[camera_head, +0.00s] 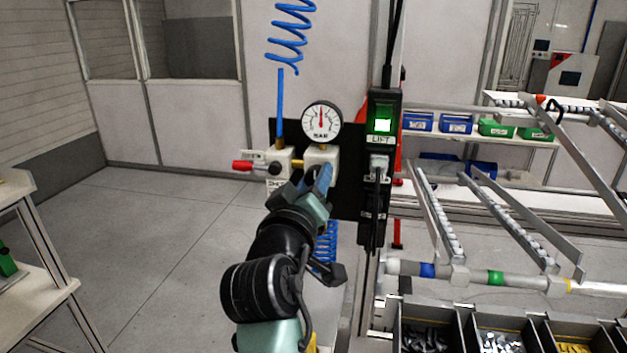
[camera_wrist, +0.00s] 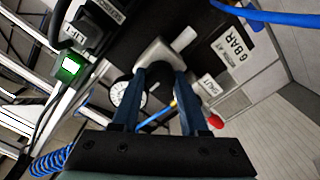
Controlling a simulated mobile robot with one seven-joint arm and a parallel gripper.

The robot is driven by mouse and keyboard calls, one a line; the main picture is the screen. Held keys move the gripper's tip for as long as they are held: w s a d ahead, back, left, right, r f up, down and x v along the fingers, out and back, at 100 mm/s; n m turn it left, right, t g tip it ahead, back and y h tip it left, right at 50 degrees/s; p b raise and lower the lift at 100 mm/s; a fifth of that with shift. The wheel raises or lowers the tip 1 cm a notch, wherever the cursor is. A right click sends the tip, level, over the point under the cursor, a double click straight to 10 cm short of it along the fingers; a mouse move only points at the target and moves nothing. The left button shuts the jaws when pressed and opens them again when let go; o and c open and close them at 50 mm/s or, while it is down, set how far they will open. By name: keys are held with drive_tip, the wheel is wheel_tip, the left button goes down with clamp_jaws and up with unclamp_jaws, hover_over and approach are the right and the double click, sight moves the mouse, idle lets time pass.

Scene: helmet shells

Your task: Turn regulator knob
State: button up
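The pressure regulator has a pale body (camera_head: 321,158) below a round white gauge (camera_head: 321,121) on a black panel. My gripper (camera_head: 322,178) is right in front of the regulator and hides its lower front in the head view. In the wrist view, the two blue fingers of my gripper (camera_wrist: 163,72) stand apart, with their tips at the pale regulator body (camera_wrist: 154,52). A dark round part, apparently the regulator knob (camera_wrist: 160,88), shows between them. I cannot tell whether the fingers touch it. The gauge (camera_wrist: 128,93) is partly behind one finger.
A lit green LIFT switch box (camera_head: 382,122) is just right of the regulator. A red-handled valve (camera_head: 244,165) is to the left. A blue coiled hose (camera_head: 287,45) hangs above. Parts bins (camera_head: 485,322) and roller rails (camera_head: 440,215) stand at right. Floor at left is clear.

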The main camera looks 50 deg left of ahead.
clamp_jaws()
drive_tip(key=shift+m, duration=0.3)
drive_tip(key=m+b, duration=0.1)
drive_tip(key=m, duration=1)
idle(0.5)
drive_tip(key=o, duration=0.6)
unclamp_jaws()
drive_tip(key=shift+o, duration=0.2)
